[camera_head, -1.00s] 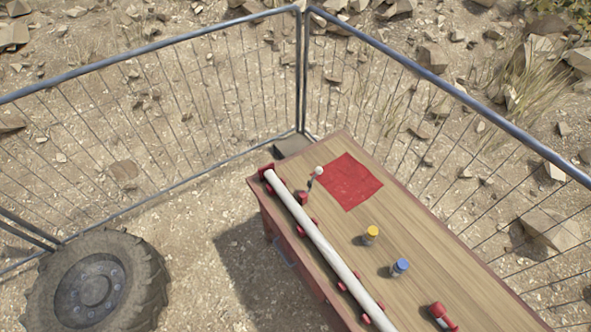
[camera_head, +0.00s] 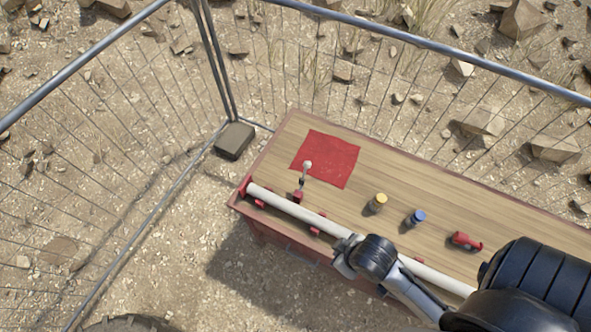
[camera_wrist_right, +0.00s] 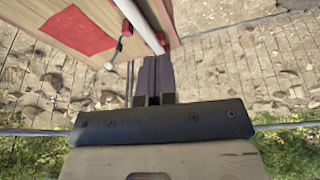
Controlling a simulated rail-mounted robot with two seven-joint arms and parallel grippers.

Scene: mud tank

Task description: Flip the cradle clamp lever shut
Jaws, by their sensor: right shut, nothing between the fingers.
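The clamp lever (camera_head: 302,180) has a white knob (camera_head: 307,165) and stands up from a red clamp base (camera_head: 298,197) beside the white pipe (camera_head: 318,221). The pipe lies in red cradle supports along the bench's near edge. In the wrist view the lever's white knob (camera_wrist_right: 109,66) is left of the fingers, and the pipe (camera_wrist_right: 138,24) is beyond them. My right gripper (camera_head: 343,258) is by the pipe, right of the lever and apart from it. Its dark fingers (camera_wrist_right: 153,62) are shut and empty. My left gripper is out of view.
The wooden bench (camera_head: 330,205) carries a red square (camera_head: 335,160), a yellow-topped item (camera_head: 377,202), a blue-topped item (camera_head: 415,217) and a red item (camera_head: 466,241). A wire fence with a metal rail (camera_head: 420,48) runs behind. A dark block (camera_head: 235,141) sits at its corner.

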